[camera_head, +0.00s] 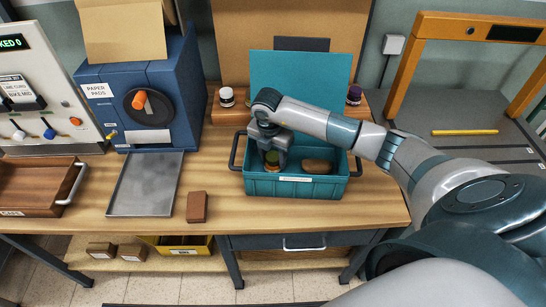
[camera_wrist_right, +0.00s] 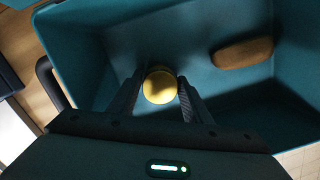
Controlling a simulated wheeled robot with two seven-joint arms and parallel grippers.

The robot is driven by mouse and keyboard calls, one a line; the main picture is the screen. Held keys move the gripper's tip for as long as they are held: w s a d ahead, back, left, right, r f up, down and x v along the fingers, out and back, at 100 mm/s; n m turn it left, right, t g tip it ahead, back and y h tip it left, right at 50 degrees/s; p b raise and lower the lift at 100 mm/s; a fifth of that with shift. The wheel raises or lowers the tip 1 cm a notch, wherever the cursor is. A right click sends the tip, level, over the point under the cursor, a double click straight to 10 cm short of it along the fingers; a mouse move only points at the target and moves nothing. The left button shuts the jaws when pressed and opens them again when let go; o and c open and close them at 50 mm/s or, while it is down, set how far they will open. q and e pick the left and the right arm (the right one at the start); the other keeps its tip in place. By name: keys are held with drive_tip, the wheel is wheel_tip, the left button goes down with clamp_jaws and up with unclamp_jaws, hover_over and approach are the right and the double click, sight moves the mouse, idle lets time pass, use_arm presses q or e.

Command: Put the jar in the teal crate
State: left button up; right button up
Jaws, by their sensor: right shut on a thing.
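The teal crate (camera_head: 300,187) stands on the wooden table with its teal lid or back panel upright behind it. My right gripper (camera_head: 272,160) reaches down inside the left part of the crate. It is shut on a jar (camera_head: 272,157) with a yellowish lid. In the right wrist view the round yellow lid of the jar (camera_wrist_right: 160,86) sits between the two fingers (camera_wrist_right: 160,95), over the crate's floor. I cannot tell whether the jar touches the floor. A brown oval object (camera_head: 317,166) lies in the crate to the right of the jar, apart from it. My left gripper is not in view.
Small jars (camera_head: 226,97) (camera_head: 354,95) stand on a wooden ledge behind the crate, one on each side. A brown block (camera_head: 197,207) and a metal tray (camera_head: 146,186) lie left of the crate. A blue paper pad dispenser (camera_head: 178,75) stands behind the tray.

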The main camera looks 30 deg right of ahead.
sight(271, 159)
drive_tip(key=o, duration=1.3)
drive_tip(key=shift+o, duration=0.2)
drive_tip(key=shift+r, duration=0.2)
drive_tip(key=shift+r, duration=0.3)
wheel_tip(271, 159, up, 11)
drive_tip(key=a+b, duration=0.1)
drive_tip(key=b, duration=0.3)
drive_tip(key=shift+s, duration=0.35)
drive_tip(key=shift+a, duration=0.1)
